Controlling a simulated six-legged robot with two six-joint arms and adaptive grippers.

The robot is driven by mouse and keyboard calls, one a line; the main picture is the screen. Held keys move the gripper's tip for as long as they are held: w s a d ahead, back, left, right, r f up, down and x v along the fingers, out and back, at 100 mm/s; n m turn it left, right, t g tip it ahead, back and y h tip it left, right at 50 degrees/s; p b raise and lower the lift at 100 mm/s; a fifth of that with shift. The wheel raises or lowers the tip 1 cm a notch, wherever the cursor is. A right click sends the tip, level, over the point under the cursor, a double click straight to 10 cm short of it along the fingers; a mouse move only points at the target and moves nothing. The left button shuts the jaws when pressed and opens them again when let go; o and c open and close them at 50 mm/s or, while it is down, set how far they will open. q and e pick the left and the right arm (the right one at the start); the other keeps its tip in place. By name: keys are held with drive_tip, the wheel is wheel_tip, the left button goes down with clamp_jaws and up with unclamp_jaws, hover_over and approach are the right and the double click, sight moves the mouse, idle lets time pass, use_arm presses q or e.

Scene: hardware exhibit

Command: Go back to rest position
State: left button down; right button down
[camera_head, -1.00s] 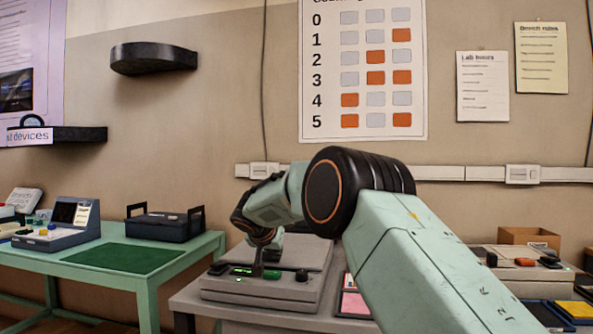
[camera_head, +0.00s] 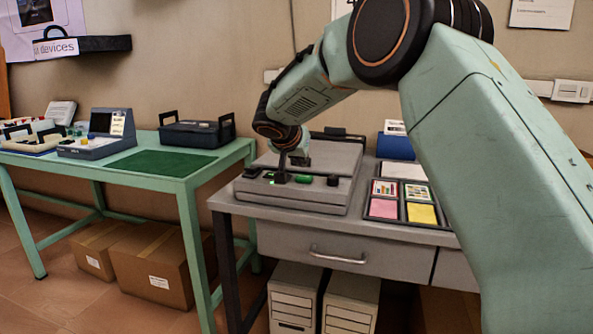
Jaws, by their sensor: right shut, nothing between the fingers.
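My right arm comes in from the right and reaches over the grey desk (camera_head: 375,229). My right gripper (camera_head: 282,177) points down at the front panel of a grey device (camera_head: 318,200), close to its green-lit part. The fingers are small and dark here, shut with nothing between them. I cannot tell whether the fingertips touch the panel. My left gripper is not in view.
A green table (camera_head: 168,187) at left bears a console (camera_head: 98,145), a dark case (camera_head: 197,133) and a green mat. A tray (camera_head: 404,206) with coloured cards lies right of the device. Cardboard boxes (camera_head: 157,262) and white file boxes (camera_head: 293,290) stand below.

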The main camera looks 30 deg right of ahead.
drive_tip(key=shift+s+a, duration=0.9)
drive_tip(key=shift+a, duration=0.1)
drive_tip(key=shift+s+a+f, duration=0.2)
drive_tip(key=shift+a+f, duration=0.1)
